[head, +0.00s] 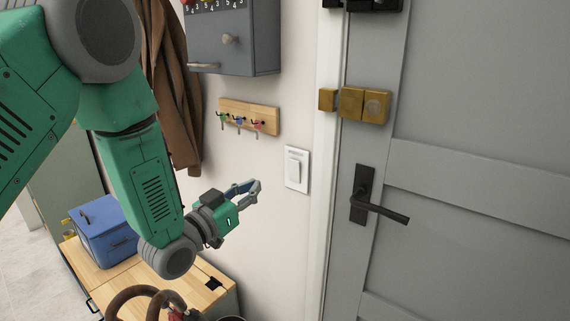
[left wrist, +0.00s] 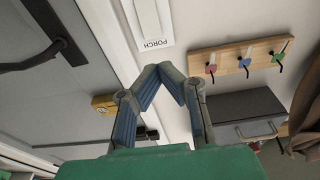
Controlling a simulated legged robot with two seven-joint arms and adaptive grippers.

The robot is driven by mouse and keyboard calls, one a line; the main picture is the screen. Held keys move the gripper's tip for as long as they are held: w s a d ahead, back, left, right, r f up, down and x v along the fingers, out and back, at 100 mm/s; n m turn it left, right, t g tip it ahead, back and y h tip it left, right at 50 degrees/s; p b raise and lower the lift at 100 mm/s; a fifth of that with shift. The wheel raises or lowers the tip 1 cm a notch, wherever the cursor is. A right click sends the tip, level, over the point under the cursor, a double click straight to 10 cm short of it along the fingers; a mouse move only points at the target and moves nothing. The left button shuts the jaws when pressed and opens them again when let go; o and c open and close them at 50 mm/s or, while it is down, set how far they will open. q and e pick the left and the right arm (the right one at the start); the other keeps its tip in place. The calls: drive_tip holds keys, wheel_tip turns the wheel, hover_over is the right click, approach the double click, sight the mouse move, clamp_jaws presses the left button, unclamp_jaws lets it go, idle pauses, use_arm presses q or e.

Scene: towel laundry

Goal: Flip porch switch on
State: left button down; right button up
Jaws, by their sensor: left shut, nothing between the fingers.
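The porch switch (head: 297,168) is a white rocker in a white plate on the wall, just left of the door frame in the head view. It also shows at the top of the left wrist view (left wrist: 151,18), with a label reading PORCH; its upper part there is cut off by the frame edge. My left gripper (head: 257,186) is shut and empty, a little to the left of the switch plate in the head view and apart from it. In the left wrist view its fingertips (left wrist: 160,68) meet near the labelled edge of the plate. My right gripper is not in view.
A grey door (head: 480,150) with a black lever handle (head: 380,208) and a brass lock (head: 363,104) stands to the right. A wooden key rack (head: 268,121) and grey cabinet (head: 232,45) hang above. A blue box (head: 105,232) sits on a wooden bench (head: 205,291) below.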

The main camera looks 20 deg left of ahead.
sight(289, 160)
use_arm(q)
drive_tip(key=x, duration=1.1)
drive_tip(key=shift+w+d, duration=0.15)
drive_tip(key=shift+w, duration=0.05)
drive_tip(key=shift+w, duration=0.1)
drive_tip(key=shift+w+r, duration=0.1)
drive_tip(key=shift+w, duration=0.1)
